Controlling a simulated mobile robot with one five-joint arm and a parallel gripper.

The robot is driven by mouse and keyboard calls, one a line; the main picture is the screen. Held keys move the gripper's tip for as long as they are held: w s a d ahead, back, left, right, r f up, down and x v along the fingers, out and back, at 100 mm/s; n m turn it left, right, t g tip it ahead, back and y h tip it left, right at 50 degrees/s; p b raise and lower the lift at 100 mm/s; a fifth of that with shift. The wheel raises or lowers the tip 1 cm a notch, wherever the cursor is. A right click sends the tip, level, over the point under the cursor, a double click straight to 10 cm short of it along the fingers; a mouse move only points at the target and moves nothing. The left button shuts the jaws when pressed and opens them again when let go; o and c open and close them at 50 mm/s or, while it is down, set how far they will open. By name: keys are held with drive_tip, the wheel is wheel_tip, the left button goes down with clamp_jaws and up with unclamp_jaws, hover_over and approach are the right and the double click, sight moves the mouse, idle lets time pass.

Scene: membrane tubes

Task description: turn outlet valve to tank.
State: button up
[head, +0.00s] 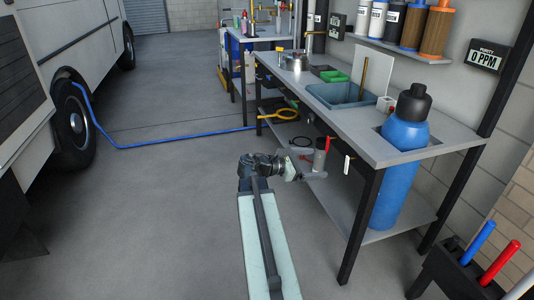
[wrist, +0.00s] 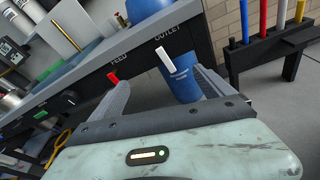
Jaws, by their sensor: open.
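The outlet valve's white handle (wrist: 167,55) hangs below the OUTLET label on the bench's dark front rail in the wrist view. It is slightly tilted and also shows in the head view (head: 347,164). My gripper (wrist: 161,78) is open and empty, its fingers spread toward the rail. In the wrist view the white handle appears between the fingertips, nearer the right one; contact is not visible. In the head view my gripper (head: 321,168) is just left of the handle. The blue tank (head: 402,155) stands upright behind, also partly visible in the wrist view (wrist: 182,78).
A red handle (wrist: 113,76) under the FEED label is close to my left fingertip. The workbench (head: 420,150) has a front leg (head: 362,225) right of my gripper. A rack of coloured rods (wrist: 275,45) stands right. Floor left of my arm is clear, with a blue hose (head: 160,145) farther back.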

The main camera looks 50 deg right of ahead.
drive_tip(key=w+a+r+m+t+y+p, duration=0.2)
drive_tip(key=w+a+m+t+y+p, duration=0.1)
drive_tip(key=w+a+p, duration=0.6)
drive_tip(key=w+a+t, duration=0.1)
drive_tip(key=a, duration=0.2)
drive_tip(key=shift+w, duration=0.3)
drive_tip(key=shift+a, duration=0.1)
